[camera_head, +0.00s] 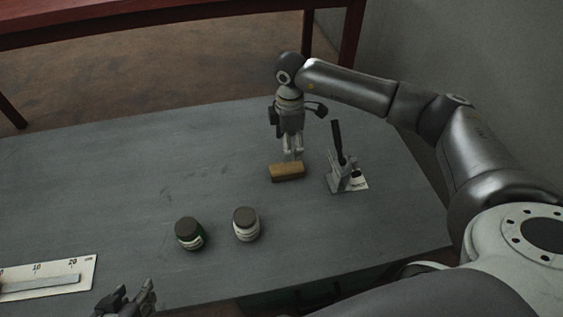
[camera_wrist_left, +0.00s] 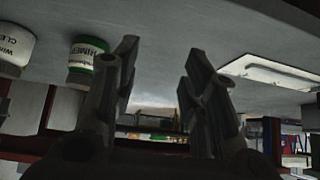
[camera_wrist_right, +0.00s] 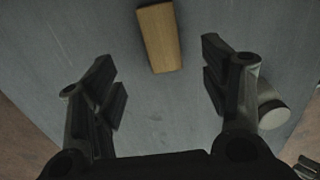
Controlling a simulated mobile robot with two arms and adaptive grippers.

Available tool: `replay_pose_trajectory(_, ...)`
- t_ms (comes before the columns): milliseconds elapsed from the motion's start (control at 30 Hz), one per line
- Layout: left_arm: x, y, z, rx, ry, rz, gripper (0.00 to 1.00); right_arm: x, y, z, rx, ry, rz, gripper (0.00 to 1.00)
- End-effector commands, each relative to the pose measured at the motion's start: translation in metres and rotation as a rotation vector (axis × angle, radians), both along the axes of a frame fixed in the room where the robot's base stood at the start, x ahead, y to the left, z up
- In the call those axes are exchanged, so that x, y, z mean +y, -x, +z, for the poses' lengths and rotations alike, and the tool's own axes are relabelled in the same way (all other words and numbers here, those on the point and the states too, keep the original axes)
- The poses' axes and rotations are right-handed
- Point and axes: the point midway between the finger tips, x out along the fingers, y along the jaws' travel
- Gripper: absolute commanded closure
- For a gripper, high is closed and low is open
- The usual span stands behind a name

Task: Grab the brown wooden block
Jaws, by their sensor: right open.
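The brown wooden block (camera_head: 287,172) lies on the grey table, and it also shows in the right wrist view (camera_wrist_right: 159,38) near the top middle. My right gripper (camera_head: 292,157) hangs over the table just behind the block in the head view. In the right wrist view its two fingers (camera_wrist_right: 162,85) are spread apart, with nothing between them, and the block lies beyond the fingertips. My left gripper (camera_head: 127,297) is at the bottom edge of the head view, away from the block. In the left wrist view its fingers (camera_wrist_left: 160,72) are apart and empty.
Two jars, one green-labelled (camera_head: 189,234) and one white-labelled (camera_head: 246,224), stand in front of the block. A ruler plate (camera_head: 50,280) lies at the front left. The table's left middle is clear.

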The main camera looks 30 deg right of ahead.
Motion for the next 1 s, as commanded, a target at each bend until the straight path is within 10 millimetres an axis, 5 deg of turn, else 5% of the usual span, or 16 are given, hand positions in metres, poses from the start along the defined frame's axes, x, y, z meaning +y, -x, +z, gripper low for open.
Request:
replay_pose_trajectory(300, -0.014, -0.039, 0.027, -0.23, 0.051, -0.017, 0.6, 0.0, 0.001, -0.042, 0.002, -0.001, 0.001, 0.3)
replay_pose_trajectory(667, -0.022, -0.055, 0.046, -0.352, 0.079, -0.025, 0.6, 0.0, 0.0, -0.058, 0.002, -0.001, 0.003, 0.3)
replay_pose_trajectory(1000, -0.035, -0.082, 0.092, -0.626, 0.144, -0.042, 0.6, -0.002, -0.001, -0.087, 0.003, -0.002, 0.003, 0.3)
